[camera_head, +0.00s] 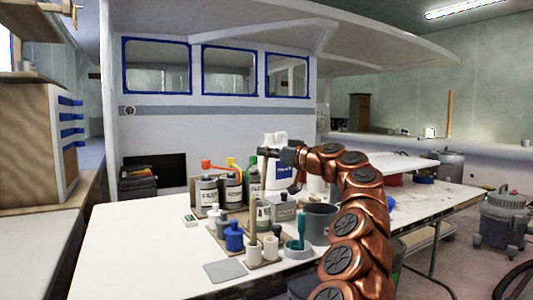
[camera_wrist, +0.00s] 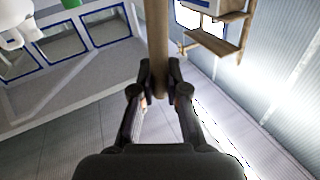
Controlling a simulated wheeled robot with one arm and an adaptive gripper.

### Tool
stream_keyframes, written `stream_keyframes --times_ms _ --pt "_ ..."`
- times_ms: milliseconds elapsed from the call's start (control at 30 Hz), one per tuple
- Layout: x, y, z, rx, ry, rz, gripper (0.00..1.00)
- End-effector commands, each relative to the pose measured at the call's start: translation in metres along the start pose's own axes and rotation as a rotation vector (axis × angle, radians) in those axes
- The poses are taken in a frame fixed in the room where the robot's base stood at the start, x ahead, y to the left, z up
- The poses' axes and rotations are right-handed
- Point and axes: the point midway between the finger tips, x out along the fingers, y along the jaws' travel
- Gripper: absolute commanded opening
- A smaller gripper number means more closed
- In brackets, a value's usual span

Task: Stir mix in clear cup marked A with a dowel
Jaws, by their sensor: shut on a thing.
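My gripper (camera_head: 263,151) is above the cluster of bottles and cups on the white table. In the wrist view my fingers (camera_wrist: 158,98) are closed on a wooden dowel (camera_wrist: 157,45). In the head view the tan dowel (camera_head: 254,213) seems to hang down, roughly upright, toward a small pale cup (camera_head: 253,252) at the cluster's front. I cannot tell whether its lower end is inside that cup. A second pale cup (camera_head: 271,247) stands just right of it. No letter A is readable on either cup, and what they contain is hidden.
A blue jar (camera_head: 234,238), dark bottles (camera_head: 207,192) and a white jug (camera_head: 279,165) crowd behind the cups. A grey pot (camera_head: 320,223) and a teal-handled tool (camera_head: 300,230) stand right. A grey square (camera_head: 225,271) lies in front. The table's left part (camera_head: 140,245) is clear.

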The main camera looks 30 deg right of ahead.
Motion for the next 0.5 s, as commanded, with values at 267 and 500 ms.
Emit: stream_keyframes --times_ms 267,500 --pt "0.0 0.0 -0.001 0.0 0.0 0.0 0.0" --pt "0.001 -0.002 -0.016 -0.001 0.0 0.0 0.0"
